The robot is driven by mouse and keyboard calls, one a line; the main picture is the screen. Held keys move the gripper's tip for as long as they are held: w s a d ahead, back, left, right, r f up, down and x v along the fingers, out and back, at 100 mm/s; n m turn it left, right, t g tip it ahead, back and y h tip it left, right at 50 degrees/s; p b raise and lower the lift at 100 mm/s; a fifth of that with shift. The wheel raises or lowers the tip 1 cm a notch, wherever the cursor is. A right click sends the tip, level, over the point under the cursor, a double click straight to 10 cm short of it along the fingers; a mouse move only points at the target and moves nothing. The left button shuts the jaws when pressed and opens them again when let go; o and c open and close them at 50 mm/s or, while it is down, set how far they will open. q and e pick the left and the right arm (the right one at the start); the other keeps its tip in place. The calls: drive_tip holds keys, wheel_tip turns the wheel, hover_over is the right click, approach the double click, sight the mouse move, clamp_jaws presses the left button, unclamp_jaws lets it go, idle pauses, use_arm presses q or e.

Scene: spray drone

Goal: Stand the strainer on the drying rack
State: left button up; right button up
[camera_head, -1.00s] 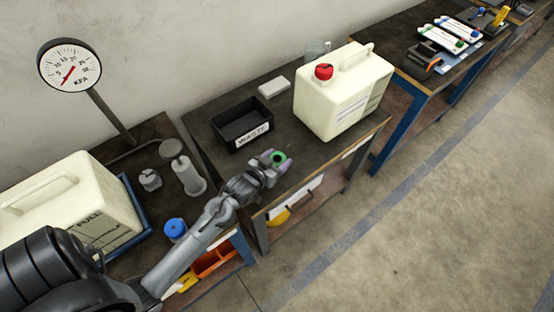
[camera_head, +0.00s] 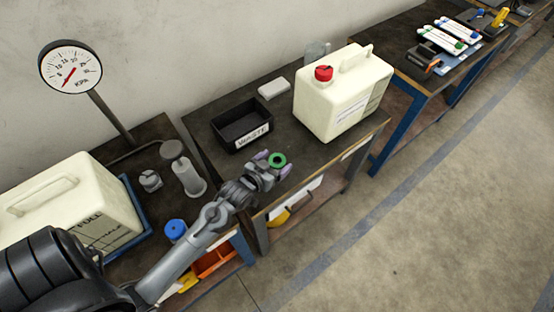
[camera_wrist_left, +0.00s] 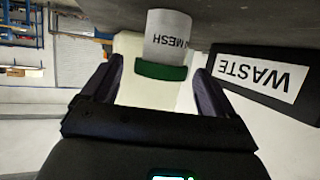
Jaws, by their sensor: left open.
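The strainer is a small pale cylinder with a green ring, seen from above in the head view (camera_head: 277,160) on the middle bench, near its front edge. In the left wrist view its white body (camera_wrist_left: 168,38) reads "MESH" and its green band (camera_wrist_left: 161,71) faces me. My left gripper (camera_head: 273,165) is open, with one finger to each side of the strainer; the wrist view shows gaps between the fingers (camera_wrist_left: 155,85) and the band. My right gripper is not in view. I cannot make out a drying rack for certain.
A black WASTE bin (camera_head: 242,125) stands behind the gripper. A white jug with a red cap (camera_head: 343,95) stands to the right. A small white block (camera_head: 273,88) lies at the back. A grey cylinder (camera_head: 188,176) and blue cap (camera_head: 175,229) are on the left bench.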

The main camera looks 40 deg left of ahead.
use_arm(q)
drive_tip(key=p+v, duration=0.1)
drive_tip(key=v, duration=0.8)
drive_tip(key=shift+p, duration=0.3)
drive_tip(key=s+d+m+g+h, duration=0.1)
drive_tip(key=s+d+g, duration=0.3)
drive_tip(key=s, duration=0.3)
drive_tip(key=s+d+m+g, duration=0.2)
drive_tip(key=s+d+g, duration=0.3)
drive_tip(key=s, duration=0.1)
drive_tip(key=shift+s+d+f+g+h, duration=0.15)
drive_tip(key=shift+s+g+h, duration=0.2)
drive_tip(key=shift+g+h, duration=0.05)
wheel_tip(320, 180, up, 35)
drive_tip(key=p, duration=3.5)
